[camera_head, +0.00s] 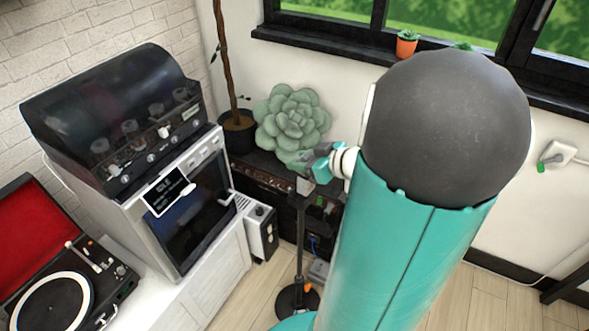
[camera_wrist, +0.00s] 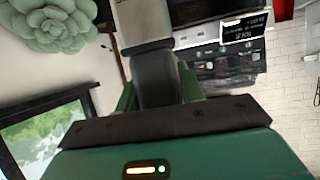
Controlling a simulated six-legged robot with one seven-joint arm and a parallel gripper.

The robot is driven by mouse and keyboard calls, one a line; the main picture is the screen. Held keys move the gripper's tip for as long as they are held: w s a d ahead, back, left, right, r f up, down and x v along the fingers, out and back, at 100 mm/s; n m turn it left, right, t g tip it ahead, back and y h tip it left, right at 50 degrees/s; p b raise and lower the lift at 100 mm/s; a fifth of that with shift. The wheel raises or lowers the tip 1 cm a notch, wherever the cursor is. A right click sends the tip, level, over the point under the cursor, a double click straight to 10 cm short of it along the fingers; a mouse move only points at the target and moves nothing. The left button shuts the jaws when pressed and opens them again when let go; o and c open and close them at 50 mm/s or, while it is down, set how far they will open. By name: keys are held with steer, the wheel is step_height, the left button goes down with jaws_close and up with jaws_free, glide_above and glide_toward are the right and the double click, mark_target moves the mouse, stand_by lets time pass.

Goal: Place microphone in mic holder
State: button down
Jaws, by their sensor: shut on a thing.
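My gripper (camera_head: 320,168) is teal and sits at the top of the mic stand, partly hidden by my own large arm link. In the wrist view its green fingers (camera_wrist: 158,88) are shut on the microphone (camera_wrist: 153,72), which has a dark body and a lighter grey upper end. In the head view the microphone (camera_head: 318,150) shows only as a small dark grey piece by the gripper. The mic holder (camera_head: 304,186) is a small grey piece on top of a thin dark stand (camera_head: 299,245), just below the gripper. I cannot tell whether microphone and holder touch.
A black amplifier (camera_head: 275,186) with a green succulent (camera_head: 291,117) stands behind the stand. A white cabinet with a dark oven-like front (camera_head: 192,235) and a turntable (camera_head: 60,290) are on the left.

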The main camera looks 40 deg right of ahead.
steer(key=shift+w+a+f, duration=0.1)
steer(key=shift+w+f, duration=0.2)
steer(key=shift+f, duration=0.55)
steer(key=shift+w+f, duration=0.25)
steer(key=shift+f, duration=0.55)
steer(key=shift+w+a+f, duration=0.1)
steer(key=shift+w+f, duration=0.2)
steer(key=shift+f, duration=0.55)
steer(key=shift+f, duration=0.1)
steer(key=c, duration=0.9)
jaws_free()
steer(key=v, duration=1.2)
